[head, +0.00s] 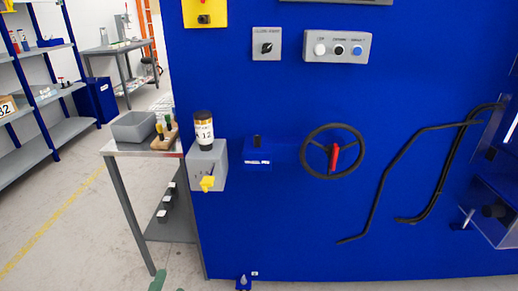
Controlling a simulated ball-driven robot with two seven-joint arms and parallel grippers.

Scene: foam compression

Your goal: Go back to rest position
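Neither of my grippers shows in the head view, so I cannot see whether they are open or shut. A large blue machine panel (280,220) fills the middle and right. On it are a black handwheel (312,137) with a red handle (334,156), a grey selector switch box (267,44) and a grey button box (337,46). A grey box (207,170) with a yellow knob (207,183) sits at the panel's left edge.
A small grey table (133,151) left of the panel bears a grey bin (134,126) and a wooden block with several tools (164,138). Blue shelving (47,135) stands at far left. Dark bent pipes (386,173) cross the panel's right. The floor at left is clear.

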